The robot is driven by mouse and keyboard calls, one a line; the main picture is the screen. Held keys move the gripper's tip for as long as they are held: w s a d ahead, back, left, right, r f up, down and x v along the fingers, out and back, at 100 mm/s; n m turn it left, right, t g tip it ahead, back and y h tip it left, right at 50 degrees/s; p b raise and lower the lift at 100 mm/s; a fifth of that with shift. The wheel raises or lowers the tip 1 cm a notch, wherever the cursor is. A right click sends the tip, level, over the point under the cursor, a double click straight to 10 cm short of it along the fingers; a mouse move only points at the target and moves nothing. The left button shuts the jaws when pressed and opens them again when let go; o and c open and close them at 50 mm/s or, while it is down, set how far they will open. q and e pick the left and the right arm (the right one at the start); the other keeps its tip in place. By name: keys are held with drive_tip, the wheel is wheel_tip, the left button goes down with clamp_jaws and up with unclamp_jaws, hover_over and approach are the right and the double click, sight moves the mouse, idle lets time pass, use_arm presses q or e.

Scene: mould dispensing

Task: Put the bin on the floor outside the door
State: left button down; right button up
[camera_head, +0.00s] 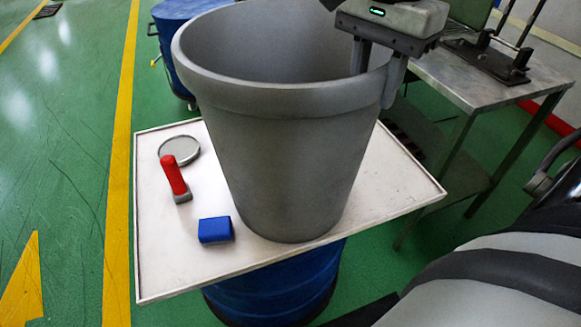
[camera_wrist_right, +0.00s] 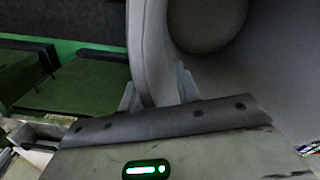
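The bin (camera_head: 290,150) is a large grey tapered tub, open at the top. It stands upright on a white board (camera_head: 165,265). My right gripper (camera_head: 377,78) is at the bin's rim on the right, with one finger inside the wall and one outside. The fingers look shut on the rim. The right wrist view also shows the bin wall (camera_wrist_right: 150,55) between the two fingertips (camera_wrist_right: 157,90). My left gripper is not in view. No door shows clearly.
A blue drum (camera_head: 275,288) is beneath. A metal table (camera_head: 470,85) stands right. Green floor (camera_head: 65,140) is open at left.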

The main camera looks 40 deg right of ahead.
drive_tip(key=shift+f, duration=0.65)
drive_tip(key=shift+f+b, duration=0.25)
drive_tip(key=shift+b, duration=0.05)
clamp_jaws()
drive_tip(key=shift+s+f, duration=0.1)
drive_tip(key=shift+s, duration=0.05)
idle(1.2)
